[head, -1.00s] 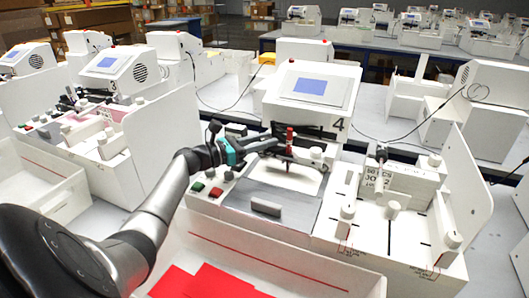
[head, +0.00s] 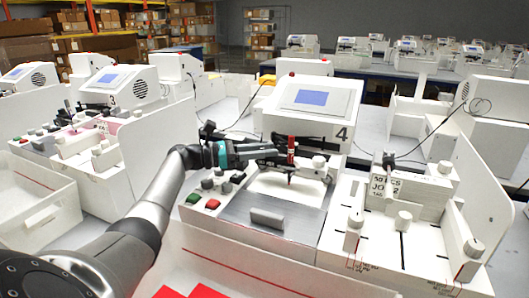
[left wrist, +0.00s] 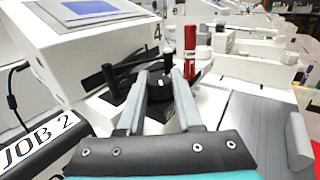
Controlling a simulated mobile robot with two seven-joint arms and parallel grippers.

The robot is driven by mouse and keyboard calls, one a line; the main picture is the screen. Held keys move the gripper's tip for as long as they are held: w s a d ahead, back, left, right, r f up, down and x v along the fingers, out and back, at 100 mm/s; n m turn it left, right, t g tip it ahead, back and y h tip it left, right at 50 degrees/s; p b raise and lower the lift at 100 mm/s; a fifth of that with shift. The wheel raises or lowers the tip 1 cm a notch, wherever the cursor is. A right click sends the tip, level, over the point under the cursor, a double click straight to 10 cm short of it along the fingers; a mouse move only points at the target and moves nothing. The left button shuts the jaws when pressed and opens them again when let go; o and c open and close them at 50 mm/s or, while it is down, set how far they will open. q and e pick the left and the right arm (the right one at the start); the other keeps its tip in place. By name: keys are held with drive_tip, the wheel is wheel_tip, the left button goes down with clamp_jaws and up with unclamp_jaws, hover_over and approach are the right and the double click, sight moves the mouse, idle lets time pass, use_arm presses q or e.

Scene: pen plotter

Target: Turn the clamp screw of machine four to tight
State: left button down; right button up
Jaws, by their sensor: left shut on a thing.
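Machine four (head: 345,108) is a white plotter with a blue screen, marked 4. Its red pen (head: 291,146) stands upright over a white sheet (head: 287,188); the pen also shows in the left wrist view (left wrist: 189,50). The clamp screw is a black knob (left wrist: 159,86) with a small white mark on top, beside the pen. My left gripper (head: 277,157) reaches in from the left at the pen carriage. In the left wrist view its two grey fingers (left wrist: 160,98) are shut on the knob's sides. In the head view the knob is hidden by the fingers. My right gripper is not in view.
Green and red buttons and grey knobs (head: 216,184) sit on the machine's front left, below my arm. A grey handle (head: 266,217) stands at the front. A white fixture with posts (head: 404,221) is at the right. Machine three (head: 112,88) stands at left.

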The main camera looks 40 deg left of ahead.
use_arm(q)
drive_tip(key=shift+r, duration=0.15)
drive_tip(key=c, duration=0.6)
unclamp_jaws()
drive_tip(key=shift+w, duration=0.1)
drive_tip(key=v, duration=1.5)
